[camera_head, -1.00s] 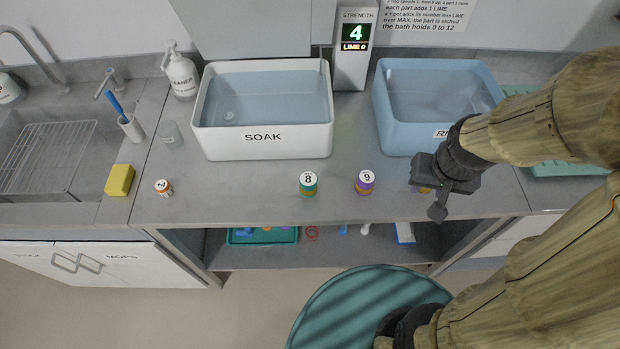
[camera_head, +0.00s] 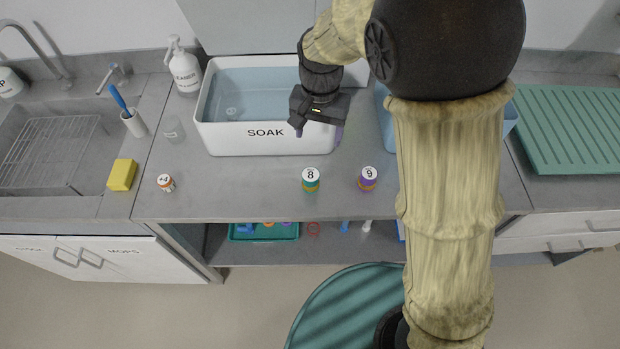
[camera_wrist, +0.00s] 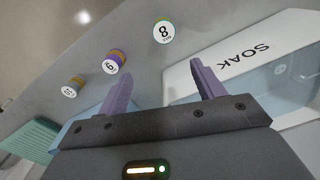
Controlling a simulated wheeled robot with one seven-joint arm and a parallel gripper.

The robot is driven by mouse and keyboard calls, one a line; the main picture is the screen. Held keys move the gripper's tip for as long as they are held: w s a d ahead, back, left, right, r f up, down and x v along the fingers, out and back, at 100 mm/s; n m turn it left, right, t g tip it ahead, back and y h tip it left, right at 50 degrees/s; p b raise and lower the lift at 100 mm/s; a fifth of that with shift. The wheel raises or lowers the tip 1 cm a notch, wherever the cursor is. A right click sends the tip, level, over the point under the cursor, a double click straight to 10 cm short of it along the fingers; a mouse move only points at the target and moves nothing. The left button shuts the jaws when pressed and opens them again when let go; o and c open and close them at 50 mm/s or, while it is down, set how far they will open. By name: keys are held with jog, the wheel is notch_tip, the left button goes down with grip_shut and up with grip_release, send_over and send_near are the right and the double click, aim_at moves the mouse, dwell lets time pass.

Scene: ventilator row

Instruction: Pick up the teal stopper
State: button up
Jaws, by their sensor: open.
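I cannot make out for certain which thing is the teal stopper. A teal-sided round piece with a white top marked 8 (camera_head: 311,181) stands on the counter in front of the SOAK tub; it also shows in the wrist view (camera_wrist: 163,32). My gripper (camera_head: 318,133) is over the right front of the SOAK tub, behind and above that piece. Its two purple fingers (camera_wrist: 157,72) are apart with nothing between them. A small teal tray (camera_head: 263,232) with several coloured bits sits on the shelf below; its contents are too small to tell.
The white SOAK tub (camera_head: 212,138) holds liquid. A purple piece marked 9 (camera_head: 367,180) and an orange-white one (camera_head: 166,183) stand on the counter. Another small piece (camera_wrist: 72,88) shows in the wrist view. My arm covers most of the blue tub (camera_head: 386,125). A ribbed teal mat (camera_head: 570,130) lies right.

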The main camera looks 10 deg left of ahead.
jog(key=shift+a, duration=0.45)
jog(key=shift+s, duration=0.15)
jog(key=p, duration=0.2)
send_near(313, 171)
notch_tip(313, 171, down, 7)
jog(key=shift+r, duration=0.1)
